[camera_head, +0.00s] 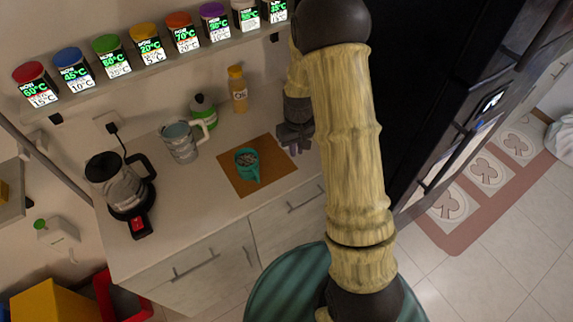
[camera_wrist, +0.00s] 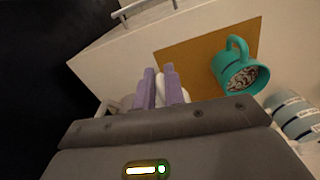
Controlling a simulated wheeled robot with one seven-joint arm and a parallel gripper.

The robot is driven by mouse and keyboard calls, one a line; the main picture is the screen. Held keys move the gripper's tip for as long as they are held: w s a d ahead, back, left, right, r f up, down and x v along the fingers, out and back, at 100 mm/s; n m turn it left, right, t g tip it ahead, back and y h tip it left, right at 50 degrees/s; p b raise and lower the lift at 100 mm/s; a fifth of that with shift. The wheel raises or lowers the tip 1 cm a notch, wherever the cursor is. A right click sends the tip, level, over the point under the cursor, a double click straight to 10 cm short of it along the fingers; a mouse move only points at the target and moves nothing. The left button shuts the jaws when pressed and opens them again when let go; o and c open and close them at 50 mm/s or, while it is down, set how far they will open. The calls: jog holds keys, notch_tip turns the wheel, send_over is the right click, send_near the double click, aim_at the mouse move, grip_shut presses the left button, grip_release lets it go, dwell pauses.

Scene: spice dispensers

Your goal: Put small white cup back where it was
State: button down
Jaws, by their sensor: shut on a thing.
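My gripper (camera_head: 294,147) hangs over the counter's right end, to the right of the brown mat. In the wrist view, its purple fingers (camera_wrist: 164,88) are shut on a small white thing (camera_wrist: 161,92), which looks like the small white cup. Only a strip of it shows between and behind the fingers. In the head view, I cannot make the cup out at the gripper.
A teal mug (camera_head: 248,172) with dark and pale contents stands on the brown mat (camera_head: 279,172). A kettle (camera_head: 122,188), grey-blue pitcher (camera_head: 180,143), green-capped bottle (camera_head: 203,110) and yellow-capped bottle (camera_head: 238,92) stand on the counter. Several jars line the shelf above.

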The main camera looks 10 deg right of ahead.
jog(key=shift+s+a, duration=0.1)
jog(key=shift+a, duration=0.1)
jog(key=p, duration=0.2)
send_over(295, 175)
jog(key=f, duration=0.5)
jog(key=shift+s, duration=0.2)
jog(key=shift+f, duration=0.4)
jog(key=shift+f+p, duration=0.35)
jog(key=shift+f, duration=1.7)
jog(key=shift+w+f, duration=0.1)
jog(key=shift+f, duration=0.1)
jog(key=c, duration=1.5)
grip_release()
